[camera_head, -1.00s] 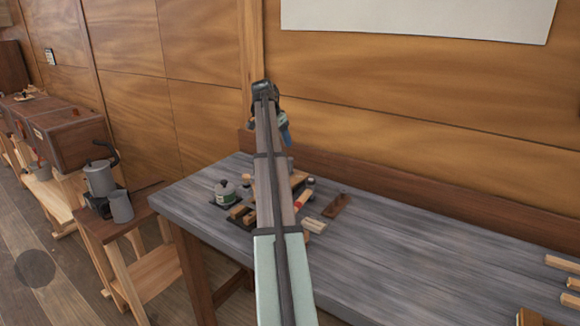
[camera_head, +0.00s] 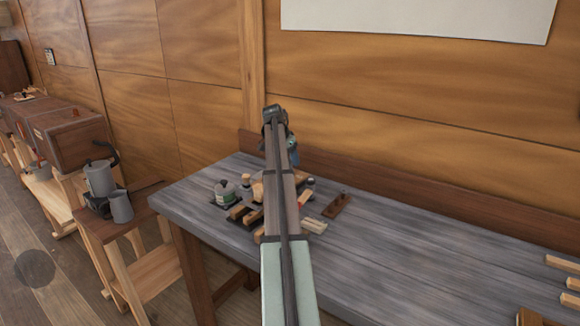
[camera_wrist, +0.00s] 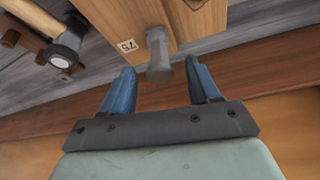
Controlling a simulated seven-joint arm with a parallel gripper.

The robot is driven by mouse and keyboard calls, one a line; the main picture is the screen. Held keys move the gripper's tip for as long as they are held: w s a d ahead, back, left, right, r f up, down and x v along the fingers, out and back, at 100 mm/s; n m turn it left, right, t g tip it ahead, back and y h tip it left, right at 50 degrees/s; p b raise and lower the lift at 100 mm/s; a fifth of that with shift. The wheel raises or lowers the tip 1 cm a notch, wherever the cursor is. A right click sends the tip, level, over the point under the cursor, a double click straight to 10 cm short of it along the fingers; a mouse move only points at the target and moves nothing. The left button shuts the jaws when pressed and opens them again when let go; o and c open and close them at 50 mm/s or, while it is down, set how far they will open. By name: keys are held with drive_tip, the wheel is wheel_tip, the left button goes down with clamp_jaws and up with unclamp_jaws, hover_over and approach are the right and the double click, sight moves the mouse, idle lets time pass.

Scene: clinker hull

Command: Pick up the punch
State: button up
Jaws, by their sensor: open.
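The punch (camera_wrist: 159,58) shows in the wrist view as a grey metal piece with a faceted, wider end. It projects from a wooden block (camera_wrist: 125,20) that bears a small number label. My gripper (camera_wrist: 160,68) is open, with one blue finger on each side of the punch's wide end and a gap on both sides. The far part of the punch is hidden at the block. In the head view my gripper (camera_head: 292,143) is over the back of the grey bench (camera_head: 400,245), and my arm hides the punch.
A hammer-like tool (camera_wrist: 67,45) lies at the left in the wrist view. A pot-like can (camera_head: 224,192), wood pieces (camera_head: 314,225) and a dark wooden block (camera_head: 338,206) crowd around my arm. The wall is close behind. The bench's middle right is clear.

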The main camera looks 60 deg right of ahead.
sight(291, 164)
drive_tip(key=shift+x, duration=2)
drive_tip(key=shift+a, duration=0.15)
drive_tip(key=shift+c, duration=0.4)
clamp_jaws()
